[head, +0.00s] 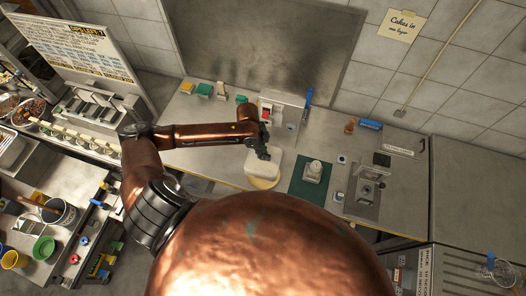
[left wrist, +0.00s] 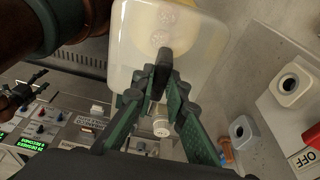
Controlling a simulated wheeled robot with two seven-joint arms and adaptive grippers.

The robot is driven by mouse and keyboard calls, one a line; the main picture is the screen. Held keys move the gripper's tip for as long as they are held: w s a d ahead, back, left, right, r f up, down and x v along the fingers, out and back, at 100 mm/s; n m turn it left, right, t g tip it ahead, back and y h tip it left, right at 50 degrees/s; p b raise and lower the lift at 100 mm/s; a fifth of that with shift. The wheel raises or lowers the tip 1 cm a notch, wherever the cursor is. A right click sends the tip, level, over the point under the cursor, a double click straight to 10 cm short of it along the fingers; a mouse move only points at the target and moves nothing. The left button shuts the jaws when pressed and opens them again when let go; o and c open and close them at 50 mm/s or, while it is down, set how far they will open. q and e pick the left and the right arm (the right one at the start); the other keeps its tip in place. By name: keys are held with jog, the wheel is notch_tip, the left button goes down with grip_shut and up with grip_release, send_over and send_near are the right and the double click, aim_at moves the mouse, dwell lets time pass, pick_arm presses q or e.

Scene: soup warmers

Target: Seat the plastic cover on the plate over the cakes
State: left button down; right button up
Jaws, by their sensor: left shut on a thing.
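The translucent white plastic cover (head: 267,163) is above or on the pale yellow plate (head: 262,184) on the counter. I cannot tell whether its rim touches the plate. My left gripper (head: 264,153) is over the cover. In the left wrist view, the left gripper (left wrist: 163,70) is shut on the cover's dark handle, and the cover (left wrist: 140,50) fills the top middle. Faint round shapes, likely the cakes (left wrist: 160,15), show through it. The plate's yellow edge shows beyond the cover. A dark claw-like shape at the left, possibly my right gripper (left wrist: 20,90), is unclear.
Right of the plate, a green mat (head: 299,187) holds a pale device (head: 314,171). A white machine (head: 285,105) stands behind the cover. A metal-topped device (head: 366,187) sits further right. Small coloured blocks (head: 204,89) line the back left. The counter left of the plate looks clear.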

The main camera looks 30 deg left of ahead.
pick_arm(q)
jog(key=x, duration=0.2)
jog(key=b+x, duration=0.1)
jog(key=x, duration=0.1)
jog(key=a+b+x, duration=0.1)
jog(key=x, duration=0.1)
jog(key=shift+s+a, duration=0.1)
jog(key=shift+s, duration=0.15)
jog(key=shift+a+b+x, duration=0.2)
jog(key=shift+b+x, duration=0.25)
jog(key=shift+x, duration=0.55)
jog(key=shift+a+b+x, duration=0.2)
jog(key=shift+b+x, duration=0.2)
jog(key=shift+x, duration=0.6)
jog(key=shift+s, duration=0.1)
jog(key=shift+p, duration=0.4)
jog(key=shift+f, duration=0.1)
jog(key=shift+p, duration=0.4)
jog(key=shift+f, duration=0.25)
dwell(0.6)
jog(key=shift+f, duration=0.15)
dwell(0.8)
